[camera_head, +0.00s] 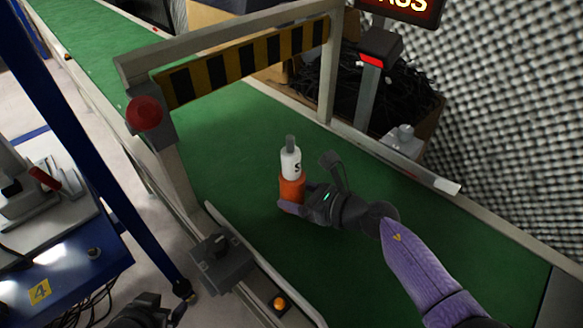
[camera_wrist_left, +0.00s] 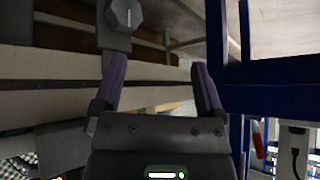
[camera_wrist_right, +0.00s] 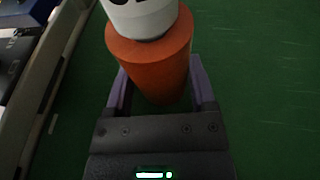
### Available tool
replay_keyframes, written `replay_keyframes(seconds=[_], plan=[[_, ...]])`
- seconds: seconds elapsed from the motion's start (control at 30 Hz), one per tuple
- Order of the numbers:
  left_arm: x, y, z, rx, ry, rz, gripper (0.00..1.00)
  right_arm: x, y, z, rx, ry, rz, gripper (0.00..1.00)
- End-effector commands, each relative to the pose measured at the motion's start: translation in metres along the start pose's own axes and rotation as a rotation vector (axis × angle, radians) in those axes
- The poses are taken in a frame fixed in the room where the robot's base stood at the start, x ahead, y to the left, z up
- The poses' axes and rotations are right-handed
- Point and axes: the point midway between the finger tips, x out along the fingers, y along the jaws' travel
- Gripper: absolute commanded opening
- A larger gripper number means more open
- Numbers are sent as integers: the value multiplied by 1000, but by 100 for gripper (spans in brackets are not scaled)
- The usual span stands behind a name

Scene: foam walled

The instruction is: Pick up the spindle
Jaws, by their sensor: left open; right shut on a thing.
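The spindle (camera_head: 291,163) is an upright cylinder with an orange lower body, a white upper part with a dark mark, and a grey tip. It is over the green conveyor belt (camera_head: 240,225). My right gripper (camera_head: 308,188) is shut on its orange part from the right. In the right wrist view the orange body (camera_wrist_right: 155,65) sits between the two purple fingers. I cannot tell if its base touches the belt. My left gripper (camera_head: 140,312) is at the bottom edge of the head view. In the left wrist view its fingers (camera_wrist_left: 160,75) are apart, with nothing between them.
A gate with a yellow-black striped bar (camera_head: 245,62) and a red button (camera_head: 144,112) spans the belt behind the spindle. A grey control box (camera_head: 221,258) is on the near rail. A blue-framed bench (camera_head: 75,270) stands left. The belt right of the spindle is clear apart from my arm.

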Motion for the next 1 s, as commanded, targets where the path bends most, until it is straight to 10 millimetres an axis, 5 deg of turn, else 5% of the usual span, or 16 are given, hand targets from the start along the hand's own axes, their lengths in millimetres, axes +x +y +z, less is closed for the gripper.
replay_keyframes(seconds=[0.03,0.1,0.2,0.23,0.5,0.7,0.87,1.0], plan=[[-7,-5,-49,-9,134,9,90,0,0,0,0,0,-1,38],[-27,-7,-114,-16,320,38,90,0,0,0,0,1,-1,38],[-60,17,-189,151,527,81,90,0,0,0,0,1,-1,38],[-63,32,-199,271,544,80,90,0,0,0,0,0,-1,38],[-88,155,-232,1755,572,-206,90,0,0,0,0,1,-2,38],[-101,179,-234,2677,390,-602,90,0,0,0,0,1,-2,38],[-100,179,-236,2959,249,-754,90,0,0,0,0,1,-2,38],[-73,183,-251,2992,225,-770,90,0,0,0,0,1,-1,38]])
